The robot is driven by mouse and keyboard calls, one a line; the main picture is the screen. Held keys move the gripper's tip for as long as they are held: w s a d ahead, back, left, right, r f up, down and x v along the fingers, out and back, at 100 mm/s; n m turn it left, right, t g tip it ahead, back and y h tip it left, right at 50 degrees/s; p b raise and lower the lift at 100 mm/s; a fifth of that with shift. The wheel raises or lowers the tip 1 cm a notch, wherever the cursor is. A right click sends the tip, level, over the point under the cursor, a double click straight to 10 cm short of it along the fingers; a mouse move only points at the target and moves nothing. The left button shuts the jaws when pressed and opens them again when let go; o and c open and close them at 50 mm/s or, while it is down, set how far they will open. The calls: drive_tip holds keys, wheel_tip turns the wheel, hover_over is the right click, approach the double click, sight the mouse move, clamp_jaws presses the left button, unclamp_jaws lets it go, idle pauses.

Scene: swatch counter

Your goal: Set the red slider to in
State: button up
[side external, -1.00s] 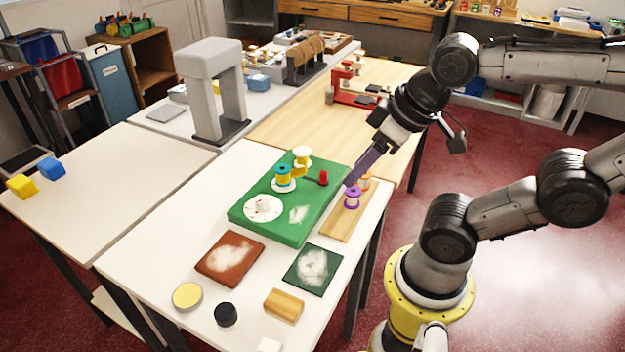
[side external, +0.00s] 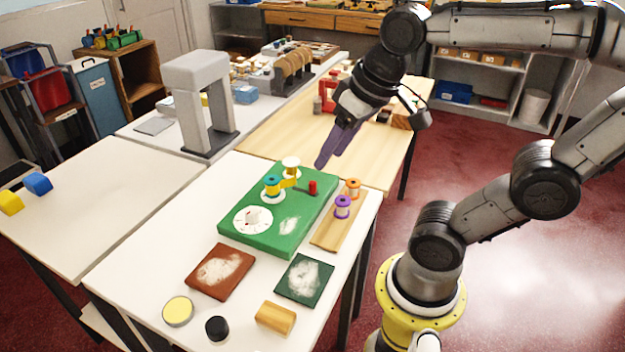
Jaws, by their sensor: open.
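The red slider knob (side external: 312,188) stands upright near the right edge of the green board (side external: 262,238). A short dark strip shows just left of its base. No in or out marking can be read. My gripper (side external: 323,163) has purple fingers pointing down and left. Its tips appear above and beyond the board's far right corner, apart from the red knob in the picture. It is open and holds nothing that I can see; the gap between the fingers is hard to see from this side.
The board also carries a white dial (side external: 253,220), a teal-and-yellow spool (side external: 272,186) and a yellow-and-white spool (side external: 291,168). A wooden strip with purple (side external: 342,206) and orange (side external: 353,187) spools lies right of it. A grey arch (side external: 203,100) stands behind left.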

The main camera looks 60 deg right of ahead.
drive_tip(key=w+d+m+g, duration=0.1)
drive_tip(key=w+d+m, duration=0.15)
drive_tip(key=w, duration=0.25)
drive_tip(key=m+g, duration=0.4)
hover_over(313, 182)
wheel_tip(313, 182, down, 6)
wheel_tip(313, 182, down, 14)
drive_tip(key=shift+r, duration=0.1)
clamp_jaws()
idle(0.8)
